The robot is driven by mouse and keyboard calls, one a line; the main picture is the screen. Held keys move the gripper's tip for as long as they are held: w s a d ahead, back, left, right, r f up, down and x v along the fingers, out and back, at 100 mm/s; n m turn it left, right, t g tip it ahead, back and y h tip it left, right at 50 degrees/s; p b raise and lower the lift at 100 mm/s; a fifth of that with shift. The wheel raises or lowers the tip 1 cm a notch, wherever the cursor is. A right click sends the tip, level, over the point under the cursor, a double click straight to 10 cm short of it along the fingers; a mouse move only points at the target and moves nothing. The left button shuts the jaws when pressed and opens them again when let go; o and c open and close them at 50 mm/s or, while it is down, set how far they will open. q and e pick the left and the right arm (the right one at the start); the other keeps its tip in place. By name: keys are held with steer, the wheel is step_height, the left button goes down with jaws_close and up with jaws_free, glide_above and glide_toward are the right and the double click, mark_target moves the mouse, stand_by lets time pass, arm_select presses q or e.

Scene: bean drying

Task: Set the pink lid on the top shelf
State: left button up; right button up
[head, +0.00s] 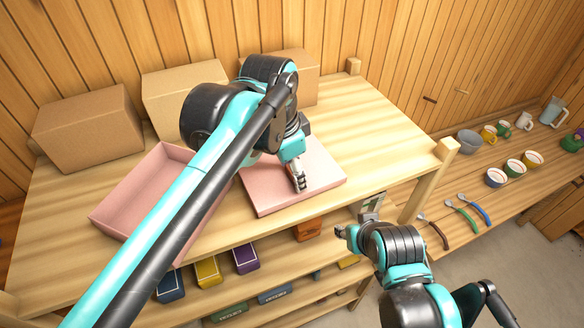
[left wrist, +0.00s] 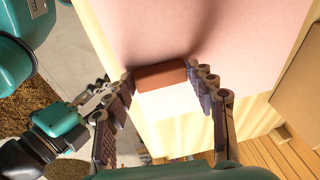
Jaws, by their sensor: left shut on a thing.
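The flat pink lid (head: 268,190) is at the top shelf (head: 372,130), level and close to its front edge. I cannot tell whether it rests on the boards or hovers just above them. My left gripper (head: 299,183) points down at the lid. In the left wrist view its two fingers (left wrist: 167,82) are closed on the ends of the brown handle (left wrist: 162,73) on the pink lid (left wrist: 185,30). My left arm hides part of the shelf. My right gripper (head: 342,232) is in front of the shelf's front edge, apart from the lid; its jaws are too small to judge.
An open pink box (head: 112,215) stands left of the lid. Cardboard boxes (head: 88,128) line the back wall. The top shelf's right part is clear. Coloured boxes (head: 207,272) sit on the shelf below. A side bench at right holds tools, bowls (head: 496,177) and mugs.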

arm_select(q)
steer(key=shift+f+b, duration=0.45)
steer(key=shift+f, duration=0.15)
steer(key=o, duration=1.8)
steer(key=shift+c, duration=0.2)
steer(key=v, duration=1.2)
